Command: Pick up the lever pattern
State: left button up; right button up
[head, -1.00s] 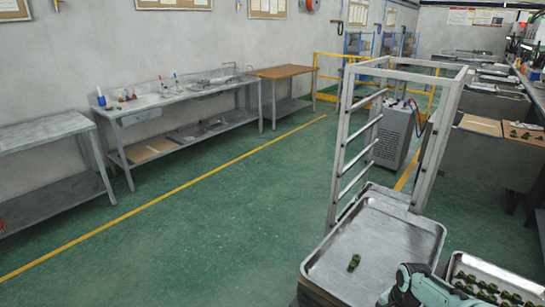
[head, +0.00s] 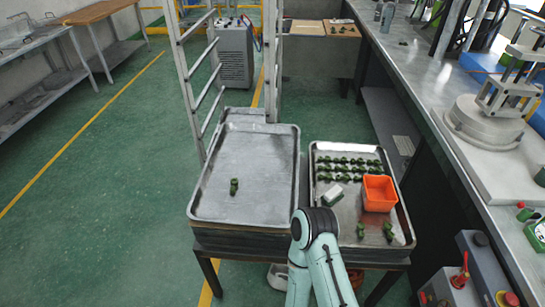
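On the right metal tray (head: 345,255), several similar green patterns (head: 345,168) lie in rows at the far end. Two more green pieces, a left one (head: 361,231) and a right one (head: 388,232), lie near its front edge. The pieces are too small to tell which is a lever by shape. A bent teal arm of mine covers the near edges between the trays. Neither of my grippers shows.
An orange bin (head: 379,194) and a white block (head: 333,195) sit on the right tray. A metal rack frame (head: 197,90) stands behind the left tray. A long workbench (head: 408,75) with a clamp machine (head: 490,118) runs along the right. Green floor is free at left.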

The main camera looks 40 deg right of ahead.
aim_at(360, 227)
jog(key=z, duration=2.25)
